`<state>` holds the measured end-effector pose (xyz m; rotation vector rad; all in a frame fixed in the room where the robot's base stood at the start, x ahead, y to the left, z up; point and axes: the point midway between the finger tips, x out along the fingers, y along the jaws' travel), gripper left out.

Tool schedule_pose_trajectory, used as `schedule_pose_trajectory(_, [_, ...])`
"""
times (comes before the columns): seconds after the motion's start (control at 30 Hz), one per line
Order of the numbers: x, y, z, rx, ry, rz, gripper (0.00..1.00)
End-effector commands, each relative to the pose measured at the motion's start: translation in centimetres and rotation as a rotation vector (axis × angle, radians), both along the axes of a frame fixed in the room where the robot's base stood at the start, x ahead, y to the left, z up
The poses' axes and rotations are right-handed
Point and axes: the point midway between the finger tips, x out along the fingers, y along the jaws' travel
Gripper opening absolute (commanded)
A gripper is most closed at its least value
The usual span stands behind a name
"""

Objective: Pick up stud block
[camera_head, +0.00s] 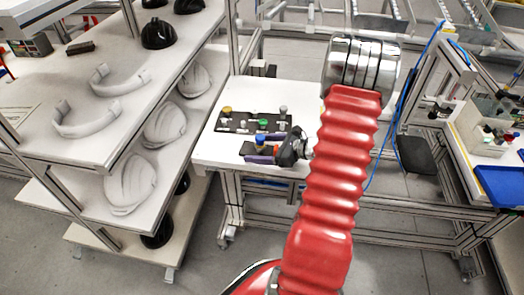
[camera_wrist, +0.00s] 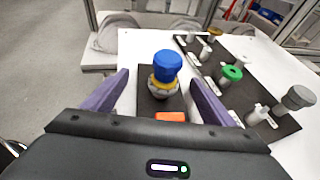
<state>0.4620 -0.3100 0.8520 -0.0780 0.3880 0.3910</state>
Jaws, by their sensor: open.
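A blue-topped piece (camera_wrist: 167,66) with a yellow ring and a pale metallic body stands upright on a dark block (camera_wrist: 147,103) in the wrist view. An orange piece (camera_wrist: 171,116) lies in front of it, partly hidden by my gripper's body. I cannot tell for sure which of these is named the stud block. My gripper (camera_wrist: 160,78) is open, with one purple finger on each side of the blue-topped piece and visible gaps to it. In the head view my gripper (camera_head: 246,153) is low over the white table, with the blue top (camera_head: 263,139) just behind it.
A black board (camera_head: 234,123) with several knobbed pieces, one green-topped (camera_wrist: 231,73), lies close by on the white table (camera_head: 212,148). A shelf rack (camera_head: 105,150) with helmet shells stands to the left. A blue bin (camera_head: 500,186) is far right.

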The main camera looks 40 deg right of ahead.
Motion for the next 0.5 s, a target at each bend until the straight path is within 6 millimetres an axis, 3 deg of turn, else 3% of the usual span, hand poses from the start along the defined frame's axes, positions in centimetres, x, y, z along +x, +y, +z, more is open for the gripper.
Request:
schedule_pose_trajectory(0.2, [-0.03, -0.01, 0.01, 0.0, 0.0, 0.0, 0.79])
schedule_pose_trajectory(0.5, [-0.04, -0.03, 0.02, 0.0, 0.0, 0.0, 0.57])
